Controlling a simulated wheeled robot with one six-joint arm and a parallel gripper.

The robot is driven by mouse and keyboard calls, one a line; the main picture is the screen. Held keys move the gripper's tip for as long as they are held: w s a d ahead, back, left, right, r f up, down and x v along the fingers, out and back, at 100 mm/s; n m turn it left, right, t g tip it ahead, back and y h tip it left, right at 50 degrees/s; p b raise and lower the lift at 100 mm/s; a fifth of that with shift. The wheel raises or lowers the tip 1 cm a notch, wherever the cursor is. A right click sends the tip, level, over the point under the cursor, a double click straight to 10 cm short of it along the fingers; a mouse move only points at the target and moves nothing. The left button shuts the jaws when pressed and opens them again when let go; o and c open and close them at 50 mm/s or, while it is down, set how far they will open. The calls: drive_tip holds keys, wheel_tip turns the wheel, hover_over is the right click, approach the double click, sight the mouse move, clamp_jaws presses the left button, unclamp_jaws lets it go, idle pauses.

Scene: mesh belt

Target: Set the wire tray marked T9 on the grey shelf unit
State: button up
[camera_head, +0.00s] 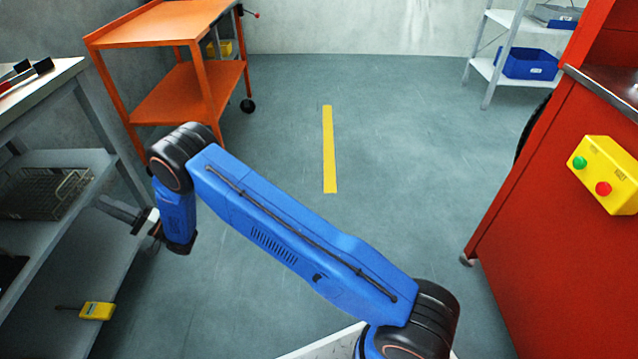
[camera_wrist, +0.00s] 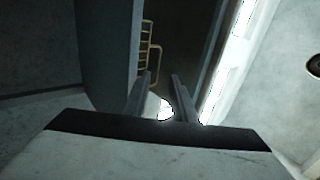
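A wire tray (camera_head: 45,192) sits on the middle shelf of a grey shelved unit (camera_head: 75,160) at the left edge of the head view. No T9 mark can be read on it. My gripper (camera_head: 112,208) points left at the front edge of that unit, to the right of the tray and apart from it. In the wrist view, my gripper's fingers (camera_wrist: 161,76) stand apart with nothing visible between them. A tan wire part (camera_wrist: 155,50) shows just past the fingertips, probably of the tray. A pale shelf unit (camera_head: 500,68) stands at the back right.
A yellow device (camera_head: 97,311) lies on the left unit's low shelf. An orange cart (camera_head: 175,90) stands behind my arm. A red machine (camera_head: 540,210) with a yellow button box (camera_head: 607,175) fills the right. The middle floor is clear.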

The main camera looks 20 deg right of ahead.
drive_tip(key=w+d+r+t+h, duration=0.2)
drive_tip(key=w+d+r+h, duration=0.4)
drive_tip(key=r, duration=0.4)
drive_tip(key=w+d+r+t+h, duration=0.25)
drive_tip(key=w+d+r, duration=0.4)
drive_tip(key=r, duration=0.35)
drive_tip(key=s+d+r+h, duration=0.2)
drive_tip(key=d+r+h, duration=0.1)
drive_tip(key=d, duration=0.5)
drive_tip(key=s+d+r+n+h, duration=0.1)
drive_tip(key=d+r+h, duration=0.2)
drive_tip(key=d, duration=0.4)
drive_tip(key=s+d+r+h, duration=0.2)
drive_tip(key=d+r+h, duration=0.1)
drive_tip(key=d, duration=0.5)
drive_tip(key=s+d+n+g+h, duration=0.1)
drive_tip(key=s+d+g+h, duration=0.4)
drive_tip(key=s+d, duration=1.5)
drive_tip(key=s+d+f+n+g, duration=0.1)
drive_tip(key=s+d+f, duration=0.1)
drive_tip(key=s, duration=0.8)
drive_tip(key=s+d+f+g+h, duration=0.1)
drive_tip(key=s+d+f+g, duration=0.1)
drive_tip(key=s, duration=0.9)
drive_tip(key=s+d+f+n+g, duration=0.1)
drive_tip(key=s+d+f+g, duration=0.1)
drive_tip(key=s, duration=0.9)
drive_tip(key=shift+d+f+n+h, duration=0.35)
drive_tip(key=shift+d+f, duration=0.15)
drive_tip(key=shift+d, duration=0.45)
